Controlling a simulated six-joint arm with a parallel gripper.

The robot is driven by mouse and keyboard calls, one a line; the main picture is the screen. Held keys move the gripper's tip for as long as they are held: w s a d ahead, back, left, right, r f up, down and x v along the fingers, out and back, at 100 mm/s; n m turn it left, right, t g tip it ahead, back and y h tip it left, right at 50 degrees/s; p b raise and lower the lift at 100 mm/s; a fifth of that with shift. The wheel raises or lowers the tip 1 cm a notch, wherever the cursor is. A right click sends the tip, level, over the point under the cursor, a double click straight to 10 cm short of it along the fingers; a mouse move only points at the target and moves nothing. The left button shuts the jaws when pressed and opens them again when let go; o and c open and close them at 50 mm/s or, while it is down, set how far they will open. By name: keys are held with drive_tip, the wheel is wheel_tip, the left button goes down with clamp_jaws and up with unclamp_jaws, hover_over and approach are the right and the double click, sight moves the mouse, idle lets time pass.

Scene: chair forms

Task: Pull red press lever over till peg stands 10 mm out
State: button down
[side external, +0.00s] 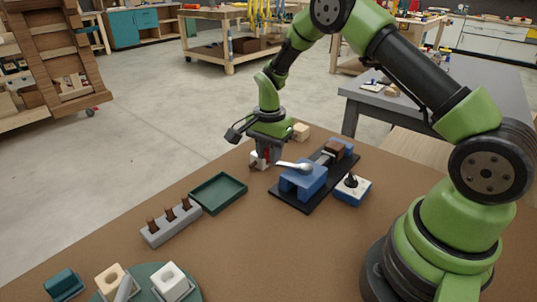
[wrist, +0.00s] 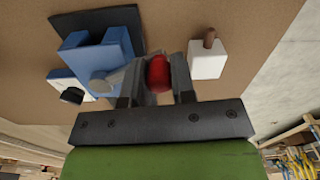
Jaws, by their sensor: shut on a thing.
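The press has a blue body (side external: 303,182) on a black base plate (side external: 322,192), with a silver lever arm (side external: 294,166) on the body. The lever's red grip (wrist: 158,73) lies between the fingers of my gripper (wrist: 155,80) in the wrist view. My gripper (side external: 266,157) is shut on this grip at the press's left end in the side view. A white block (wrist: 206,62) with a brown peg (wrist: 209,38) standing out of it is just right of my fingers in the wrist view, apart from them. How far the peg stands out in millimetres cannot be read.
A blue and white box (side external: 352,190) with a black knob stands beside the press. A green tray (side external: 218,193) and a grey rack (side external: 171,228) with brown pegs lie to the left. A wooden block (side external: 300,131) stands behind my gripper. The front middle of the table is clear.

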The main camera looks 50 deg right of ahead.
drive_tip(key=shift+w+d+m, duration=0.2)
drive_tip(key=shift+d+m, duration=0.1)
drive_tip(key=shift+d, duration=0.05)
drive_tip(key=c, duration=0.9)
unclamp_jaws()
drive_tip(key=shift+c, duration=0.2)
drive_tip(key=shift+a, duration=0.1)
wheel_tip(320, 180, up, 10)
drive_tip(key=shift+s, duration=0.1)
drive_tip(key=shift+c, duration=0.5)
